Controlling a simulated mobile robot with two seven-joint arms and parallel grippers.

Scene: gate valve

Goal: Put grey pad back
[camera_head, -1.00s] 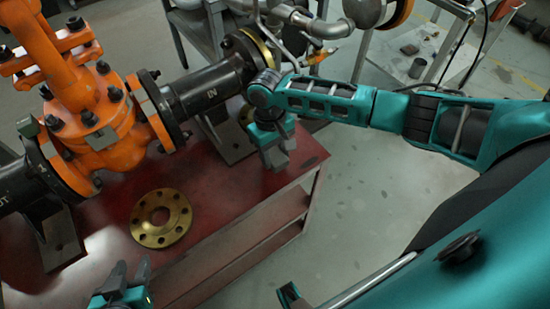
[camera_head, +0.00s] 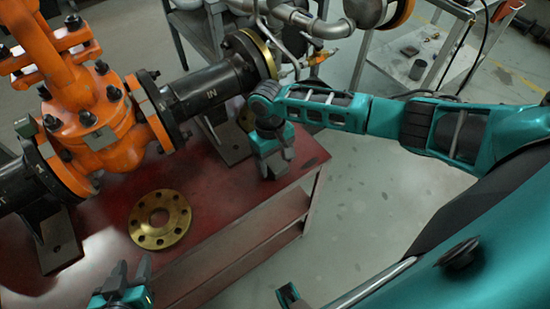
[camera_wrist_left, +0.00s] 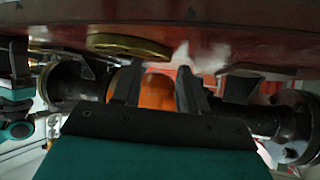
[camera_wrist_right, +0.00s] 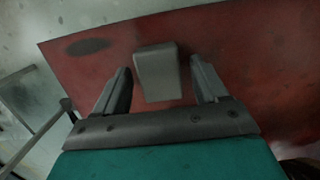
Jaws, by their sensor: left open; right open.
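A small grey pad (camera_wrist_right: 158,72) shows in the right wrist view, on or just above the red table top. It is framed between the two fingers of my right gripper (camera_wrist_right: 160,78), which are spread with gaps on both sides of it. In the head view my right gripper (camera_head: 275,168) points down over the table's right end and hides the pad. My left gripper (camera_head: 131,270) is open and empty at the table's near edge. It also shows in the left wrist view (camera_wrist_left: 157,85), facing the orange valve.
The red table (camera_head: 225,205) carries a brass flange ring (camera_head: 160,219) lying flat. The orange valve (camera_head: 100,120) with black pipe (camera_head: 208,88) runs along the back, close to my right gripper. A grey pipe support (camera_head: 232,143) stands nearby. Floor (camera_head: 350,200) right of the table is clear.

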